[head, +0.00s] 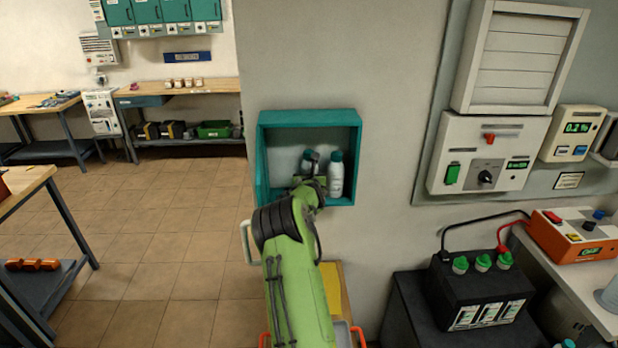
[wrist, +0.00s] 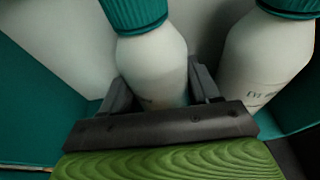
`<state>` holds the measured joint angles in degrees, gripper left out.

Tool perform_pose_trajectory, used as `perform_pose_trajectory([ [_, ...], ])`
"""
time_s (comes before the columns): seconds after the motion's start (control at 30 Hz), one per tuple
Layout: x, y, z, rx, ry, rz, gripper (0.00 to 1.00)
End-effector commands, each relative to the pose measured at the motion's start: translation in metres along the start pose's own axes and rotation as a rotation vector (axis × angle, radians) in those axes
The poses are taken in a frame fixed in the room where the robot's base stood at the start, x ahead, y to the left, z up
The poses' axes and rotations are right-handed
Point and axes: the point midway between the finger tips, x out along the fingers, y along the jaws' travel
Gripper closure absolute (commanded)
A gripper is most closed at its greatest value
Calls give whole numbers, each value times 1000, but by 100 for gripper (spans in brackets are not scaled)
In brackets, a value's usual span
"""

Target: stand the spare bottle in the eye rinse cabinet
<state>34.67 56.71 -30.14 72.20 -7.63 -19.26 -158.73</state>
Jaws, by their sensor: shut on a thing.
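The eye rinse cabinet (head: 357,133) is an open-fronted teal box on the grey wall. My gripper (head: 311,182) reaches into it and is shut on a white bottle with a teal cap (head: 308,157). In the wrist view the held bottle (wrist: 152,65) sits between the fingers (wrist: 160,92). A second white bottle with a teal cap (head: 336,178) stands upright on the right inside the cabinet. It also shows in the wrist view (wrist: 262,60), close to the right of the held one, with a gap between. The held bottle's base is hidden, so I cannot tell whether it touches the cabinet floor.
Right of the cabinet are a wall switch panel (head: 487,150), a black battery (head: 480,290) with green caps, and an orange charger (head: 570,236) on a bench. Workbenches (head: 190,92) stand at the back left. The tiled floor (head: 165,235) on the left is mostly clear.

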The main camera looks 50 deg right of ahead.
Motion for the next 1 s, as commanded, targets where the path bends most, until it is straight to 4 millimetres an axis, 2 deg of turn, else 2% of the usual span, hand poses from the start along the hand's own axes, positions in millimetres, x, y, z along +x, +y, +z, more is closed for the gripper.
perform_pose_trajectory([
  [0.07, 1, 0, -4, 0, -2, 0, 80],
  [0.1, 1, 0, -4, 0, 1, 0, 33],
  [0.13, 1, 0, -4, 0, 1, 0, 28],
  [0.43, 0, 0, -1, 0, 1, 0, 28],
  [0.53, -6, 1, 2, 0, 0, 1, 28],
  [0.67, -30, 1, 0, 2, 2, 1, 28],
  [0.9, -88, 2, 0, 3, 0, 2, 28],
  [1.0, -107, 1, 0, 2, -1, 2, 28],
])
